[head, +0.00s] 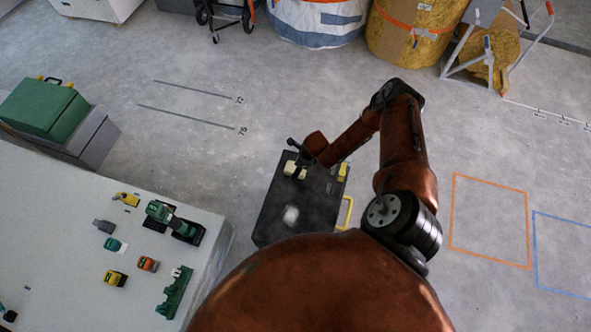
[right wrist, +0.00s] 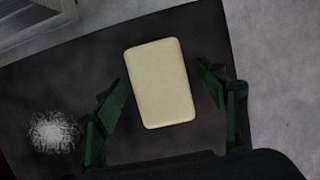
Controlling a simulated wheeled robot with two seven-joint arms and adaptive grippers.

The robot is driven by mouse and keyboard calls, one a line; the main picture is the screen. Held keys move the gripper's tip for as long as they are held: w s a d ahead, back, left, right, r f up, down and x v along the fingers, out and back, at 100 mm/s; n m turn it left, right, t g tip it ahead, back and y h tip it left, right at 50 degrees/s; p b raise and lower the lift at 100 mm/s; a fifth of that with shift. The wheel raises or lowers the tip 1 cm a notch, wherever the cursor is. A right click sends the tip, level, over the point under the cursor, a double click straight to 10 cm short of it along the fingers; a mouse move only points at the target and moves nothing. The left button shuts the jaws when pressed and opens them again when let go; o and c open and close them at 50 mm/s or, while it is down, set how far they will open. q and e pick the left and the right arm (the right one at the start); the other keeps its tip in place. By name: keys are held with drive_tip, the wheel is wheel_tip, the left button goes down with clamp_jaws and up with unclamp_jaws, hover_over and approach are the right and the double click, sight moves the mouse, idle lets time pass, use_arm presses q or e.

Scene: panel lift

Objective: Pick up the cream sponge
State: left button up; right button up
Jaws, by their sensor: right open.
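The cream sponge (head: 289,168) lies on a dark panel (head: 265,222) on the floor, partly hidden by my right gripper (head: 297,160). In the right wrist view the sponge (right wrist: 160,82) is a rounded, pale rectangle, slightly tilted. My right gripper (right wrist: 161,84) is open, with one dark green finger on each side of the sponge. A gap shows between each finger and the sponge. The height of the fingers above the panel is hard to tell. My left gripper is not in view.
A whitish patch (head: 291,215) marks the panel, which has a yellow handle (head: 348,213) at its right. A white table (head: 60,215) with several tools stands at the left. Bare floor lies right of the panel.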

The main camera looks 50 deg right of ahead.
sight(293, 168)
drive_tip(key=shift+f, duration=0.25)
drive_tip(key=shift+c, duration=0.6)
drive_tip(key=c, duration=1)
drive_tip(key=shift+r, duration=0.2)
wheel_tip(293, 168, up, 4)
drive_tip(key=shift+s+a+r+p, duration=0.1)
drive_tip(key=shift+r+p, duration=0.05)
drive_tip(key=shift+p, duration=0.75)
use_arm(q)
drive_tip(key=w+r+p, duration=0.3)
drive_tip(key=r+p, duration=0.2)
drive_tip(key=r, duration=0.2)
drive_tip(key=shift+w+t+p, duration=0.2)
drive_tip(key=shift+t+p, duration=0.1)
use_arm(e)
drive_tip(key=s+a+r, duration=0.2)
drive_tip(key=s+r, duration=0.1)
drive_tip(key=s+a+r, duration=0.3)
drive_tip(key=s, duration=0.1)
drive_tip(key=s+a+r, duration=0.2)
drive_tip(key=s+a, duration=0.1)
drive_tip(key=s, duration=0.1)
drive_tip(key=shift+a+r, duration=0.25)
drive_tip(key=shift+r, duration=0.15)
